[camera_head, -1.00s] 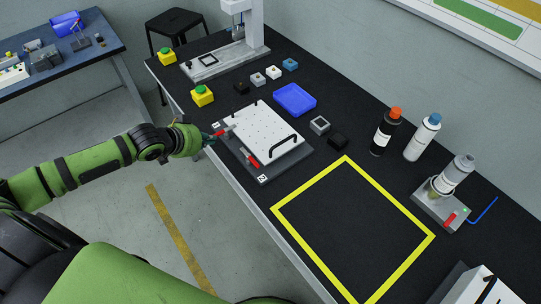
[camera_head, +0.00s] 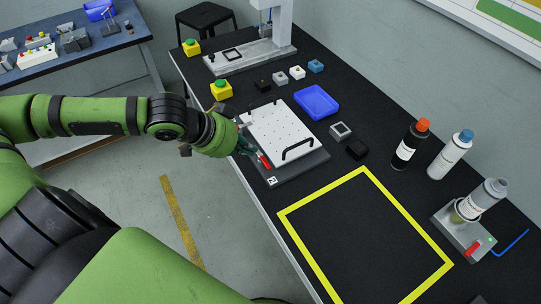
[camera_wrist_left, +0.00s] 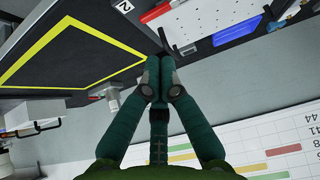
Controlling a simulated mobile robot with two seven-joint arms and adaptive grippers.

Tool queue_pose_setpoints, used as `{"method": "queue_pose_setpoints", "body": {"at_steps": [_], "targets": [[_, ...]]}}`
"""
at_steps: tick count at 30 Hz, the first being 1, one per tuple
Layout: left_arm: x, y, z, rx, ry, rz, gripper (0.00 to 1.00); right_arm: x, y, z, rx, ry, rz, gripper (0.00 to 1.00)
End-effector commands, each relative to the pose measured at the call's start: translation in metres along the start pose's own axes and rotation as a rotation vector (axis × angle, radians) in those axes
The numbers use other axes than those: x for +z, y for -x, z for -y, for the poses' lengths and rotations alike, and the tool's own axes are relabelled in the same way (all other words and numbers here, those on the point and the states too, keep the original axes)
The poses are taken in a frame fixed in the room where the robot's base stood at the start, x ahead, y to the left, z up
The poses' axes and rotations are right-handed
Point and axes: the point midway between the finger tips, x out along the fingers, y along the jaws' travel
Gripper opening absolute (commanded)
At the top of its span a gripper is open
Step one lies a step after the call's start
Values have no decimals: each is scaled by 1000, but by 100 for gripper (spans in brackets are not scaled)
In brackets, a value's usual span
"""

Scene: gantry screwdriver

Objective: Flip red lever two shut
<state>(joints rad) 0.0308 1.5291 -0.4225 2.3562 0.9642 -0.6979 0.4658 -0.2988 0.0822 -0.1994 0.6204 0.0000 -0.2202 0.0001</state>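Red lever two (camera_head: 264,160) is on the near edge of the dark fixture base, beside the label "2" (camera_head: 271,181). The white perforated plate (camera_head: 278,130) with two black handles lies on that base. My left gripper (camera_head: 248,148) is at the near edge of the plate, close beside lever two; I cannot tell whether they touch. In the left wrist view its fingertips (camera_wrist_left: 160,68) are together with nothing seen between them, and the red lever (camera_wrist_left: 157,11) shows beyond them. Lever one is hidden behind my left gripper. My right gripper is not in view.
A blue tray (camera_head: 316,102) and small blocks lie beyond the plate. Yellow button boxes (camera_head: 221,91) stand at the left. Bottles (camera_head: 410,145) stand at the right. The yellow-outlined area (camera_head: 365,245) is clear.

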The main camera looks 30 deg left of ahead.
Motion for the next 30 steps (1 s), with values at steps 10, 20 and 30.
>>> {"method": "queue_pose_setpoints", "body": {"at_steps": [10,20,30], "targets": [[-1,-38,0,2,5,-6,0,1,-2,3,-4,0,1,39],[-1,-86,0,1,2,-2,0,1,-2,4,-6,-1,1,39],[0,-98,0,-1,-1,0,0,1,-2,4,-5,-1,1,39]]}}
